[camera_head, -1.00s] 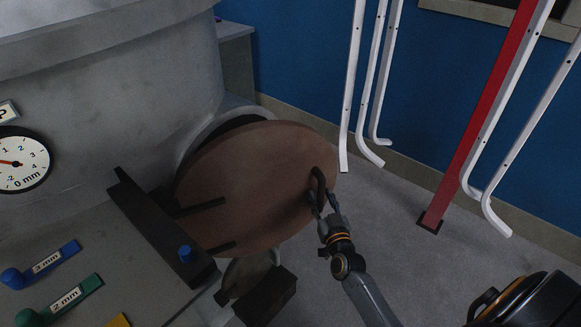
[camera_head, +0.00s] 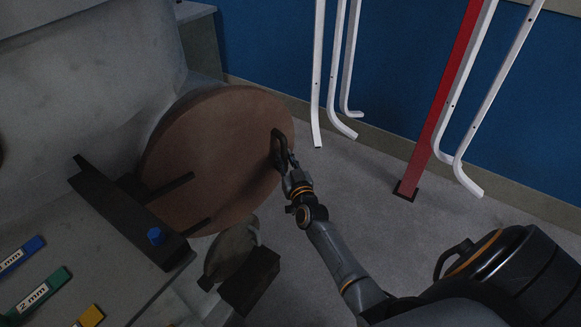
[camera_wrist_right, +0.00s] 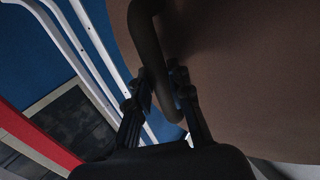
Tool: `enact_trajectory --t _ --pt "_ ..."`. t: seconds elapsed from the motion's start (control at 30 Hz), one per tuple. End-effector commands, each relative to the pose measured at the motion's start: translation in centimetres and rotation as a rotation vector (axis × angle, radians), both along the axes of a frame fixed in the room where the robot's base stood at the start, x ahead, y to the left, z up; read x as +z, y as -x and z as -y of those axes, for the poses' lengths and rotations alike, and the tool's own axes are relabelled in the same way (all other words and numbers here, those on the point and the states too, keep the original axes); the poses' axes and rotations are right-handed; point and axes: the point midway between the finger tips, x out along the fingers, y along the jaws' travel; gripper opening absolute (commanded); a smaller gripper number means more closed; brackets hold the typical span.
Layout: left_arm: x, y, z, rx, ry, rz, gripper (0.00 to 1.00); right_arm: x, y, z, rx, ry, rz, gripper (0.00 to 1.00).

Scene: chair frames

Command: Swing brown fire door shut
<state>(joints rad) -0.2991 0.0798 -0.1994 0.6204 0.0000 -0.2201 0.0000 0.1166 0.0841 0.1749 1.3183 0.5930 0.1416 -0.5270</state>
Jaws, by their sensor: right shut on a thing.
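The brown fire door (camera_head: 225,150) is a round disc at the middle left of the head view, hinged on dark straps at its left. In the head view it covers the opening behind it. A dark curved handle (camera_head: 277,149) is fixed near its right edge. My right gripper (camera_head: 286,160) is at this handle, shut on it. In the right wrist view the handle (camera_wrist_right: 150,50) runs down between the two fingers (camera_wrist_right: 163,88), with the brown door (camera_wrist_right: 240,70) behind. My left gripper does not show.
A grey machine body (camera_head: 90,80) stands left of the door. White bent tubes (camera_head: 340,70) and a red post (camera_head: 440,100) hang or stand at right. Grey floor (camera_head: 370,200) is open between.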

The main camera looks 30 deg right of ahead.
Motion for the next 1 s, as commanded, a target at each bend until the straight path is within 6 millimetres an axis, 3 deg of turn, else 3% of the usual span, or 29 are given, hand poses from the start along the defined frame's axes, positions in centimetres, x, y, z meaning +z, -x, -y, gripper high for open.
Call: enact_trajectory --t 0.3,0.77,1.0 --pt "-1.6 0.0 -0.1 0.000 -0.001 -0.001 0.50 0.1 -3.5 -0.2 0.005 -0.002 0.006 0.00" --pt "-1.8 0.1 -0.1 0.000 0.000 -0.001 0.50 0.1 -4.2 -0.1 0.005 -0.001 0.003 0.00" --pt "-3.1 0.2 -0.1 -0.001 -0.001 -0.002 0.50 0.0 -6.5 -0.5 0.004 -0.002 0.006 0.00"
